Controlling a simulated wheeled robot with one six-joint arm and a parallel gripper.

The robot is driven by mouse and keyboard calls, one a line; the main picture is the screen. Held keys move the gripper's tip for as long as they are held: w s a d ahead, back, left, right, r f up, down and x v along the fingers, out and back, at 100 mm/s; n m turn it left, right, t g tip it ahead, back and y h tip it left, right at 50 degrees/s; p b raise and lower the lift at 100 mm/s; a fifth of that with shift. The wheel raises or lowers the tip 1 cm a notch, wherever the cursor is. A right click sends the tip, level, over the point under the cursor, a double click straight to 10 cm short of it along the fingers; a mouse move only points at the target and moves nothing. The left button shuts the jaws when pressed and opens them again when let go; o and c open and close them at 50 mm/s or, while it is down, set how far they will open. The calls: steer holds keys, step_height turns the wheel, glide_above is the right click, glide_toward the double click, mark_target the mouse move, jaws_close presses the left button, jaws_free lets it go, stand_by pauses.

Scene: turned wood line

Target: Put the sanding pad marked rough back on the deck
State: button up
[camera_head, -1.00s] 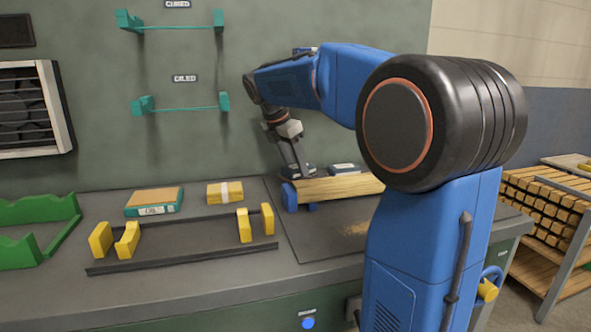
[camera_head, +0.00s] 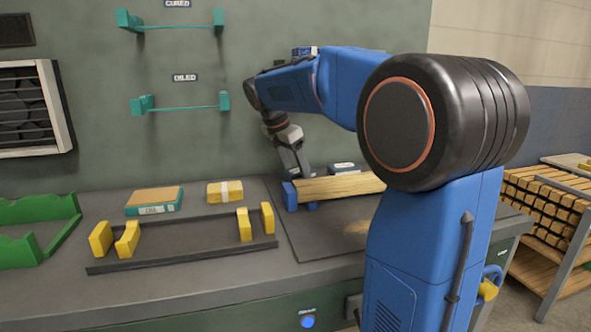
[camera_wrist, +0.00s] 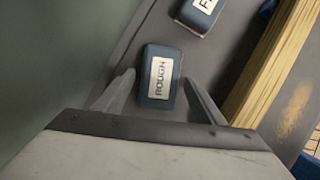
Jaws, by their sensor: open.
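The sanding pad marked ROUGH (camera_wrist: 158,80) is a dark blue-grey block with a white label. In the wrist view it lies on a dark surface. My gripper (camera_wrist: 158,84) is open, with one finger on each side of the pad and small gaps between. In the head view my gripper (camera_head: 298,172) is low at the back of the bench, behind the wooden piece, and the rough pad cannot be made out there. A second pad with a label starting with F (camera_wrist: 202,12) lies beyond it; a similar pad (camera_head: 343,168) shows in the head view.
A long wooden piece (camera_head: 340,187) rests on blue supports just in front of my gripper; its edge also shows in the wrist view (camera_wrist: 268,70). The wall (camera_head: 250,120) is close behind. An oil box (camera_head: 154,201) and a banded yellow block (camera_head: 225,192) stand left.

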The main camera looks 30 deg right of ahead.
steer(key=v, duration=0.7)
steer(key=shift+r, duration=0.3)
steer(key=shift+a+r, duration=0.1)
steer(key=shift+s, duration=0.15)
